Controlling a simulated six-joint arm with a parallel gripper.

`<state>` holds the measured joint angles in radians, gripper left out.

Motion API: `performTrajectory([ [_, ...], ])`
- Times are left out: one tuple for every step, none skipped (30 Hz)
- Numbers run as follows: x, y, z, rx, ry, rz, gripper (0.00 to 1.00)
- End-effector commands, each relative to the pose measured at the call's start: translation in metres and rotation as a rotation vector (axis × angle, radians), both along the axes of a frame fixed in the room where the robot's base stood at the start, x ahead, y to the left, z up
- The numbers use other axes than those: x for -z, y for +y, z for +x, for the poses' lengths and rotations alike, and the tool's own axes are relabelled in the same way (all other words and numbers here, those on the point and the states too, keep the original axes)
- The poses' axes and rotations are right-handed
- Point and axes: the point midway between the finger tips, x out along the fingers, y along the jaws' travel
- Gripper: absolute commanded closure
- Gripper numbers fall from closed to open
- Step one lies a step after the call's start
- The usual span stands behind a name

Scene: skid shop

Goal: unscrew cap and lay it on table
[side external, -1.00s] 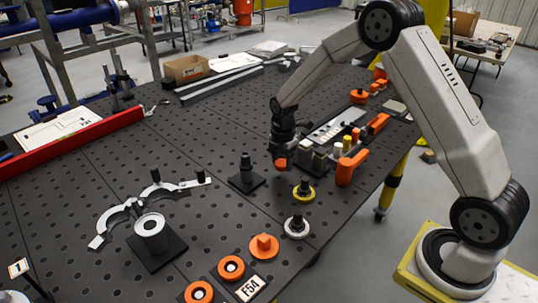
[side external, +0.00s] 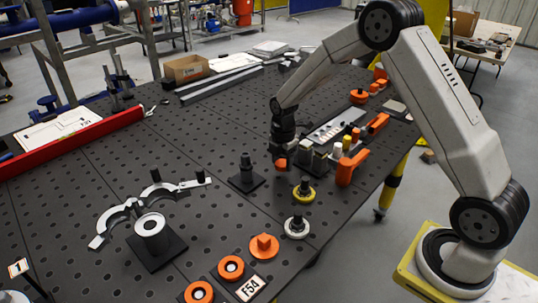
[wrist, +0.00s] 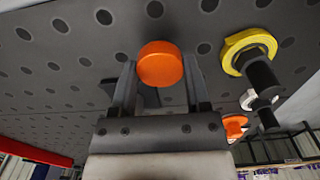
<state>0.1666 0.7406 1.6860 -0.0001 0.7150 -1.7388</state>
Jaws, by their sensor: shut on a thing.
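My gripper (side external: 281,158) points down at the table's right half. Its jaws are shut on a round orange cap (side external: 281,163). In the wrist view the cap (wrist: 160,64) sits between the two fingertips of my gripper (wrist: 160,85). The cap is low over the perforated dark table (side external: 90,190). I cannot tell whether anything is under the cap or whether it touches the table. Another orange cap-like part with a raised grip (side external: 263,246) lies nearer the front edge.
Several small capped containers (side external: 320,160) and an orange handle (side external: 352,165) stand close right of my gripper. A black post on a square base (side external: 247,177) is to its left; a yellow ring (side external: 304,195) lies in front. Open table lies further left, before the red rail (side external: 70,143).

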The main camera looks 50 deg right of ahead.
Motion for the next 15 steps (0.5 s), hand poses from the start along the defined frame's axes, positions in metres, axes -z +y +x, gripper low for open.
performTrajectory([
  [0.0002,0.0000,0.0001,0.000,0.000,0.000,1.00],
  [0.0003,0.0000,0.0001,0.000,0.000,0.000,1.00],
  [0.0007,0.0000,0.0001,0.000,0.000,0.000,1.00],
  [0.0010,0.0000,0.0001,0.000,0.000,0.000,1.00],
  [0.0014,0.0000,0.0000,0.000,0.000,0.000,1.00],
  [0.0019,0.0000,0.0000,0.000,0.000,0.000,1.00],
  [0.0023,0.0000,0.0000,0.000,0.000,0.000,1.00],
  [0.0027,0.0000,0.0000,0.000,0.000,0.000,1.00],
  [0.0033,0.0000,0.0000,0.000,0.001,0.000,1.00],
  [0.0038,0.0000,0.0000,0.000,0.001,0.000,1.00],
  [0.0042,0.0000,0.0000,0.000,0.001,0.000,1.00],
  [0.0048,0.0000,0.0000,0.000,0.001,0.000,1.00],
  [0.0052,0.0000,0.0000,0.000,0.001,0.000,1.00],
  [0.0056,0.0000,0.0000,0.000,0.001,0.000,1.00],
  [0.0062,0.0000,0.0000,0.000,0.001,0.000,1.00],
])
